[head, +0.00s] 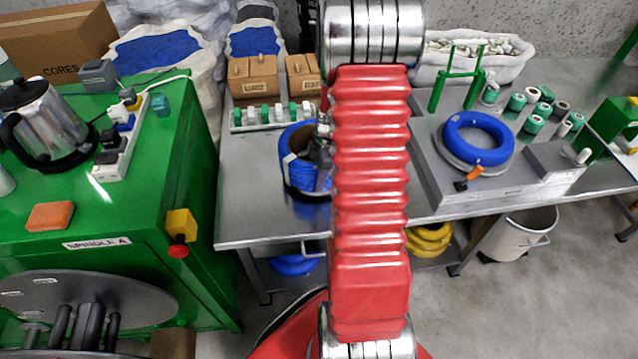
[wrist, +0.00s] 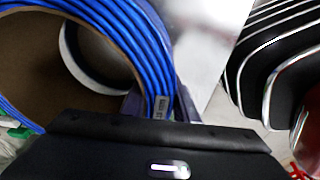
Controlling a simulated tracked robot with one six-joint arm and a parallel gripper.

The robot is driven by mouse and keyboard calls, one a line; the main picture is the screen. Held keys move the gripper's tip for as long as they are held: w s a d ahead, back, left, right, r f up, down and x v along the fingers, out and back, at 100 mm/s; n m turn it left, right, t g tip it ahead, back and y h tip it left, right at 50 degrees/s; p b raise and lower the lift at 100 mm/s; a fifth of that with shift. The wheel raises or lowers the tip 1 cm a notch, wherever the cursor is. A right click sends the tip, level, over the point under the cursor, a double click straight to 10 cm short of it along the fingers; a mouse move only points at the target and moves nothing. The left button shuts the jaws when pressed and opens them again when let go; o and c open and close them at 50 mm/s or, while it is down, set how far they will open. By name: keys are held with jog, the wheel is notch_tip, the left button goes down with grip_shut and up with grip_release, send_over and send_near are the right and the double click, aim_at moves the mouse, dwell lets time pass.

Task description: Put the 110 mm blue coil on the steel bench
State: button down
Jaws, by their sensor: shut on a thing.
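A blue coil (head: 300,172) with a brown inner face shows over the left part of the steel bench (head: 262,222), partly hidden behind my red arm. In the wrist view the coil (wrist: 160,75) fills the upper left, with a small pale label on its outer turns. My gripper (wrist: 157,106) is shut on the coil's rim; in the head view only a bit of the gripper (head: 324,150) shows beside the arm. I cannot tell whether the coil touches the bench top. No size mark is readable.
Another blue coil (head: 477,138) lies on a grey scale-like unit (head: 430,165) at right. A rack of green and white spools (head: 275,115) and small cardboard boxes (head: 253,75) stand behind the held coil. A green machine (head: 165,215) flanks the bench at left. Yellow coils (head: 428,240) lie below.

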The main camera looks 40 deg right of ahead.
jog(key=shift+f, duration=1.35)
jog(key=c, duration=1.4)
grip_release()
jog(key=shift+f, duration=0.1)
jog(key=r, duration=0.4)
jog(key=d+r, duration=0.1)
jog(key=r, duration=0.3)
jog(key=s+r, duration=0.1)
jog(key=r, duration=0.3)
jog(key=shift+d, duration=0.25)
jog(key=shift+a+r, duration=0.1)
